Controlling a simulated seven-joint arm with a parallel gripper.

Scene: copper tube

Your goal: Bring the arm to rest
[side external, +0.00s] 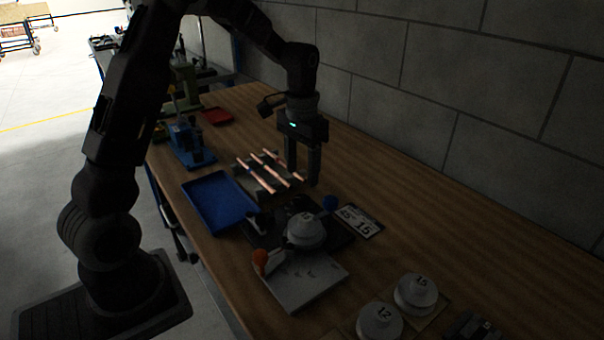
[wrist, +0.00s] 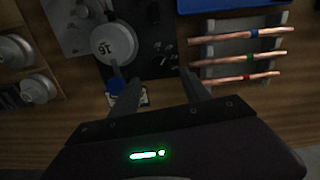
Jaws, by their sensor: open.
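My gripper (side external: 302,181) is open and empty, pointing down above the wooden bench near the wall side. In the wrist view its two fingers (wrist: 158,88) stand apart with nothing between them. Copper tubes (side external: 262,172) lie across a grey rack (side external: 243,178), to the left of the gripper. A bender with a round grey die (side external: 305,230) marked 16 stands in front of the gripper; the die also shows in the wrist view (wrist: 113,45).
A blue tray (side external: 213,203) lies beside the rack. A label card (side external: 360,221) lies right of the bender. Two spare dies (side external: 416,291) (side external: 379,321) stand at the front right. A blue vise (side external: 188,143) and a red tray (side external: 218,116) are farther back. A block wall (side external: 450,95) runs behind the bench.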

